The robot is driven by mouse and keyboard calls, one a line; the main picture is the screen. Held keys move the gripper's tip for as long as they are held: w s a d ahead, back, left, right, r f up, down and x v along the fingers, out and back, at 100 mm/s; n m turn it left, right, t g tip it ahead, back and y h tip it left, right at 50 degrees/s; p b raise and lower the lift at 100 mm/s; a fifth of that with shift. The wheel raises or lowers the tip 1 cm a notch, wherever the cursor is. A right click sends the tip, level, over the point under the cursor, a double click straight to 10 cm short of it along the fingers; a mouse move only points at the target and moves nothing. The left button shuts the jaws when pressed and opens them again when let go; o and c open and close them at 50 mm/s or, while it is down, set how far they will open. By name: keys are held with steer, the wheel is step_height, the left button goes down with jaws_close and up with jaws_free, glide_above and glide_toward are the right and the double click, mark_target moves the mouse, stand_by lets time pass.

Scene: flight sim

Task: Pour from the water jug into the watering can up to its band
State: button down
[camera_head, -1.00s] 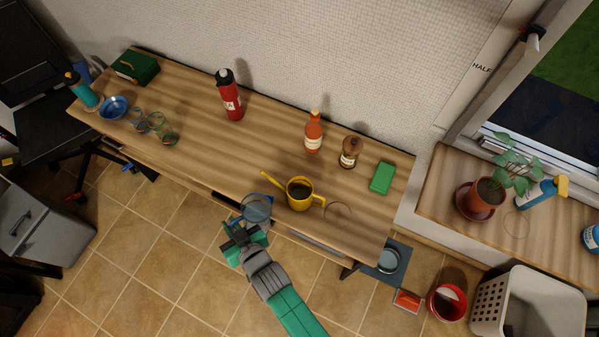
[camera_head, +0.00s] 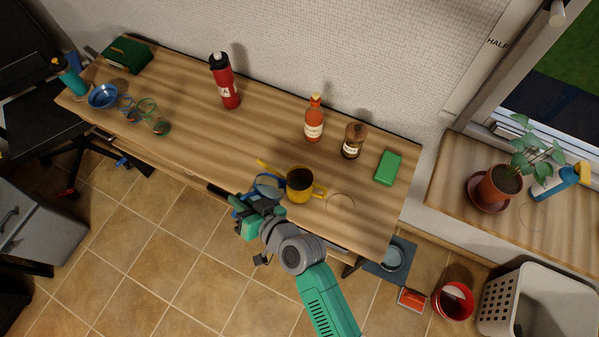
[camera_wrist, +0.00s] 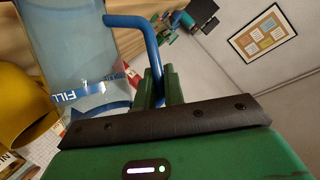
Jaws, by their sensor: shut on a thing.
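The water jug (camera_wrist: 85,45) is clear and bluish, with a blue handle (camera_wrist: 150,45) and a blue band marked FILL. My gripper (camera_head: 256,197) is shut on the handle, and its green fingers also show in the wrist view (camera_wrist: 160,88). In the head view the jug (camera_head: 268,182) is largely hidden by my gripper, beside the left side of the yellow watering can. The watering can (camera_head: 302,194) stands on the table near its front edge, spout to the left, with a dark inside. Its band and water level cannot be made out. I see no stream of water.
A red bottle (camera_head: 224,85), an orange sauce bottle (camera_head: 314,120), a brown jar (camera_head: 352,141) and a green box (camera_head: 388,167) stand behind on the table (camera_head: 180,110). Glasses and a blue bowl (camera_head: 103,96) are at the left end. The table's middle is clear.

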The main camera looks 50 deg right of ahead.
mark_target(258, 189)
steer(key=shift+d+r, duration=0.35)
steer(key=shift+d, duration=0.15)
steer(key=shift+s+d+r+m+t+y+p, duration=0.25)
steer(key=shift+d+r+m+y, duration=0.1)
steer(key=shift+d+r+m, duration=0.35)
steer(key=shift+s+d+r+m+t+y+p, duration=0.1)
steer(key=shift+d+r+m+t+y, duration=0.25)
steer(key=shift+r+m, duration=0.45)
stand_by(1.6)
steer(key=shift+s+d+r+m+y+p, duration=0.2)
steer(key=shift+d+r+m+y+p, duration=0.15)
steer(key=shift+d+r+m, duration=0.4)
stand_by(3.6)
